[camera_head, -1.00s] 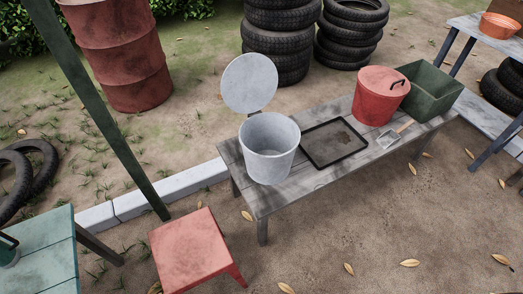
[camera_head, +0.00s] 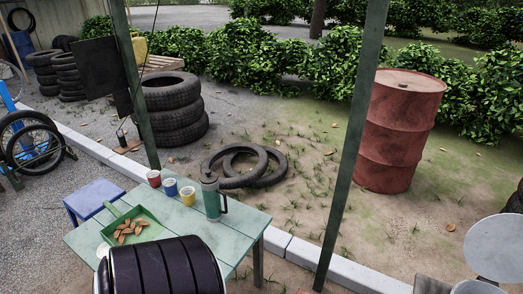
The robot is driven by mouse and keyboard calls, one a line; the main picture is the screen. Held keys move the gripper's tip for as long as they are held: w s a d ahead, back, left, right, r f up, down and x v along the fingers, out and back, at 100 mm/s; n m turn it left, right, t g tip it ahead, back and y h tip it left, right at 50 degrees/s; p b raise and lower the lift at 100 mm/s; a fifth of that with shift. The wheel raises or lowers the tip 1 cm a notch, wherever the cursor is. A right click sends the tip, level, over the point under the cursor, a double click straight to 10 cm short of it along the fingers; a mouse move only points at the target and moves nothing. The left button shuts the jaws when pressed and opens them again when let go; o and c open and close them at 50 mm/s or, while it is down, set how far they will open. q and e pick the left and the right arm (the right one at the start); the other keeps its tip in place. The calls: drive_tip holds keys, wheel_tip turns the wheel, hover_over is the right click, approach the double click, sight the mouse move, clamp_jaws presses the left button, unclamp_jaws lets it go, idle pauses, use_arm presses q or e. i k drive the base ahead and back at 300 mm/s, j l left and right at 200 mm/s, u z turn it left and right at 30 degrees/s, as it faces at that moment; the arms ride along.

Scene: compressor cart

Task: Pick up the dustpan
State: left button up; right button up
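A green dustpan (camera_head: 148,219) lies on the teal slatted table (camera_head: 183,217) at the lower left of the head view. It holds several brown leaf-like pieces (camera_head: 128,229), and its short handle points to the upper left. Neither of my grippers is in view.
Red (camera_head: 154,178), blue (camera_head: 170,187) and yellow (camera_head: 187,196) cups and a green flask (camera_head: 211,197) stand behind and right of the dustpan. A blue stool (camera_head: 94,199) is beside the table. A dark ribbed shape hides its near edge. A green post (camera_head: 350,150) rises to the right.

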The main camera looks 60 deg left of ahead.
sight(148, 233)
drive_tip(key=u, duration=3.1)
drive_tip(key=z, duration=0.4)
drive_tip(key=i+j+z, duration=0.2)
drive_tip(key=j+z, duration=0.3)
drive_tip(key=i+j+z, duration=0.1)
drive_tip(key=j+z, duration=0.85)
drive_tip(key=i+j, duration=0.05)
drive_tip(key=j, duration=0.05)
